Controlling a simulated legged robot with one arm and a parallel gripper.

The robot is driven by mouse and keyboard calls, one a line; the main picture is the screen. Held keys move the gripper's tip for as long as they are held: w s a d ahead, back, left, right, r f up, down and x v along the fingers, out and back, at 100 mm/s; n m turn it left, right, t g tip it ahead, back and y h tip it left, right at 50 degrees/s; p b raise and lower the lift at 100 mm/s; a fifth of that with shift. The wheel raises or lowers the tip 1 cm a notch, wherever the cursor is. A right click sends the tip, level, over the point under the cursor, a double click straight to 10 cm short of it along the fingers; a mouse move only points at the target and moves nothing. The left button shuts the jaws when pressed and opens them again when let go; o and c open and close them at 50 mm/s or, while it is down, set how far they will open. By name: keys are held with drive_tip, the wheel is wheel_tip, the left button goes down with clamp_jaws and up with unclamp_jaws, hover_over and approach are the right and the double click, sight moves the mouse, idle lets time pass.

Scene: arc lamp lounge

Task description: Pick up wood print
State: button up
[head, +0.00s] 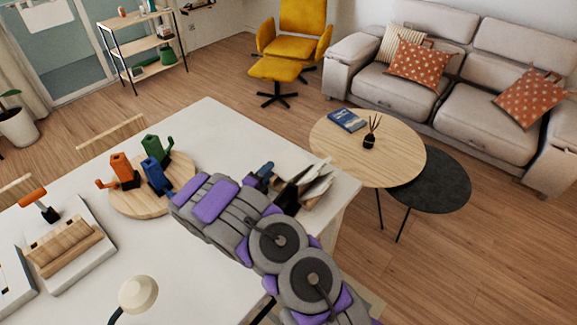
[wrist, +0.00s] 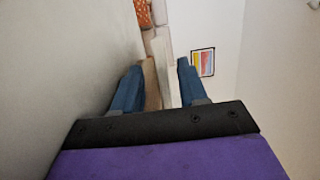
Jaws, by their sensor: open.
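At the far right corner of the white table, thin upright pieces, white, tan and dark, stand in a cluster (head: 316,187). Which of them is the wood print I cannot tell. My gripper (head: 266,172) is beside this cluster at its left, partly hidden by my own arm. In the wrist view my gripper (wrist: 160,68) has its two blue fingers apart. A tan strip (wrist: 152,88) and a pale strip show in the gap between them. I cannot tell whether either finger touches them.
The white table (head: 225,125) carries a round wooden board (head: 130,203) with orange, green and blue objects. A round wooden coffee table (head: 395,165) stands beyond the corner, before the sofa (head: 475,120). A lamp head (head: 138,293) is near the front.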

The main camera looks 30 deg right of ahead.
drive_tip(key=shift+x, duration=1.35)
drive_tip(key=shift+a, duration=0.1)
drive_tip(key=shift+c, duration=0.2)
clamp_jaws()
